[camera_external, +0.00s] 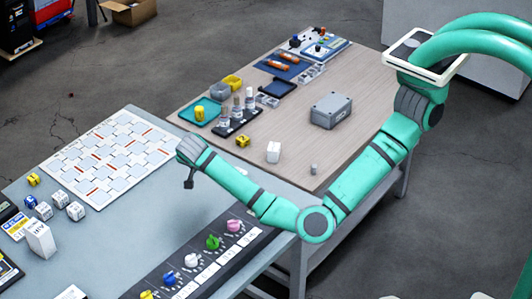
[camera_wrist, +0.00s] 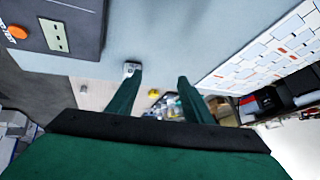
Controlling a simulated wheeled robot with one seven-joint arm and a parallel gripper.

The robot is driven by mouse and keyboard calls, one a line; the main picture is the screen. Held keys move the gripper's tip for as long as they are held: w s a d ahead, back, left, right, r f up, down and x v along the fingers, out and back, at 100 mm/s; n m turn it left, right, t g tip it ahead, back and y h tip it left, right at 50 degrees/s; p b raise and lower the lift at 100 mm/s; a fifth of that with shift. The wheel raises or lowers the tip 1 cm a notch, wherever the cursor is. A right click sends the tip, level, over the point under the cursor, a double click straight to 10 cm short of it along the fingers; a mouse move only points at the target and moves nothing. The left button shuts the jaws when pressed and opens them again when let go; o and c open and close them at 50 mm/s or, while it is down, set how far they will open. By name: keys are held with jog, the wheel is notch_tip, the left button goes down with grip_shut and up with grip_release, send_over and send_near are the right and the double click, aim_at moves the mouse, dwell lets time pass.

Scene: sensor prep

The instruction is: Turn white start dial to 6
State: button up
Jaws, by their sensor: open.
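The white start dial (camera_external: 191,260) sits on a dark panel (camera_external: 128,294) on the grey-blue table, in a row between a blue dial (camera_external: 169,277) and a green dial (camera_external: 213,242). Its pointer setting is too small to read. My gripper (camera_external: 188,182) is in the air above the table, up and apart from the dial, between the panel and the white board. In the wrist view my gripper (camera_wrist: 157,77) is open, with nothing seen held between its fingers.
A pink dial (camera_external: 234,225) and a yellow dial (camera_external: 146,295) share the row. A patterned white board (camera_external: 75,152) and several small cubes lie at left. The wooden table (camera_external: 180,85) behind holds a grey box (camera_external: 331,110) and trays. The grey-blue table's middle is clear.

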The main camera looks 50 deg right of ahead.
jog(key=s+a+r+n+g+y, duration=0.1)
jog(key=s+a+y, duration=0.15)
jog(key=a, duration=0.45)
jog(key=s+a+n+g+y, duration=0.1)
jog(key=s+a+n, duration=0.1)
jog(key=s+a, duration=0.3)
notch_tip(320, 180, up, 3)
jog(key=n+g+y, duration=0.2)
jog(key=n+y, duration=0.1)
send_over(190, 256)
notch_tip(190, 256, down, 11)
jog(key=shift+s+r, duration=0.1)
jog(key=shift+r, duration=0.1)
jog(key=c, duration=1.1)
